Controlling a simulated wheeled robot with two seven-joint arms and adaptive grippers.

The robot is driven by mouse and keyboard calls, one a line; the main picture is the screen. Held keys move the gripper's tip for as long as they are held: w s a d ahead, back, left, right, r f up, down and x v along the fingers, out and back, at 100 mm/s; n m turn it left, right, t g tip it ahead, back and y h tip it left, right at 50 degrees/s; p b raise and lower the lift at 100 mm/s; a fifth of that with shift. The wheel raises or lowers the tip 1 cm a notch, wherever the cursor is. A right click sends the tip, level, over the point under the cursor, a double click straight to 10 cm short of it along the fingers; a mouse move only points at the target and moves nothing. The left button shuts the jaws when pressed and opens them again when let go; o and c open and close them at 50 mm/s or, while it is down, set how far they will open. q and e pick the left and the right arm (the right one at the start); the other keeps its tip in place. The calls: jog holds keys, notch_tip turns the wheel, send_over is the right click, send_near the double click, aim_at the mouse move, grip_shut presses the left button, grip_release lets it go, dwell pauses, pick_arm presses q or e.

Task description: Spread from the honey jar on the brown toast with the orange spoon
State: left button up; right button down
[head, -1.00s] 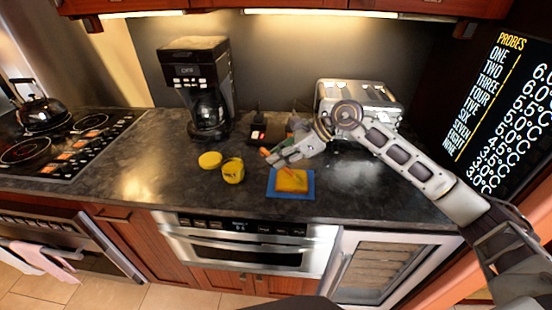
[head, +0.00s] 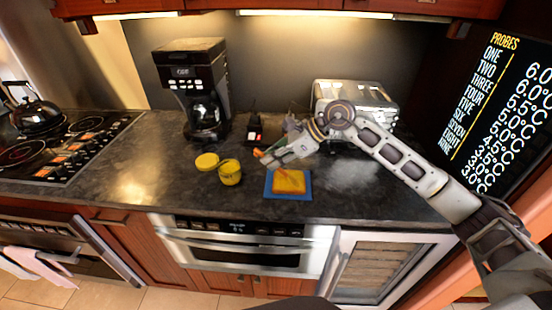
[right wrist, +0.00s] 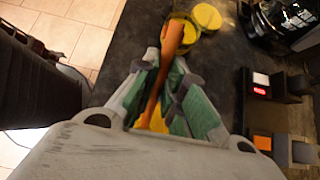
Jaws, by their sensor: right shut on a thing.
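The yellow honey jar (head: 230,174) stands open on the dark counter; it also shows in the right wrist view (right wrist: 187,32). The toast (head: 288,184), with a yellow-orange top, lies on a blue mat (head: 291,196) to the right of the jar. My right gripper (head: 272,158) is above the counter, behind and left of the toast. It is shut on the orange spoon (right wrist: 164,70). In the right wrist view the spoon runs between the fingers, and its far end overlaps the jar; contact cannot be told. Part of the toast shows yellow beneath the fingers. My left gripper is not in view.
The yellow lid (head: 206,161) lies beside the jar. A coffee maker (head: 196,90) stands behind, and a small dark item with a red light (head: 255,132) sits near the wall. A toaster (head: 355,100) is behind my right arm. The counter's front left is clear.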

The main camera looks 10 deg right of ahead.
aim_at(263, 154)
jog(key=shift+w+a, duration=0.25)
jog(key=shift+a, duration=0.55)
jog(key=shift+a, duration=0.2)
jog(key=shift+w+a, duration=0.2)
jog(key=shift+a, duration=0.35)
jog(key=shift+w+a, duration=0.2)
jog(key=shift+a, duration=0.35)
jog(key=shift+w, duration=0.2)
jog(key=shift+w, duration=0.1)
jog(key=shift+w+d, duration=0.2)
jog(key=shift+w, duration=0.3)
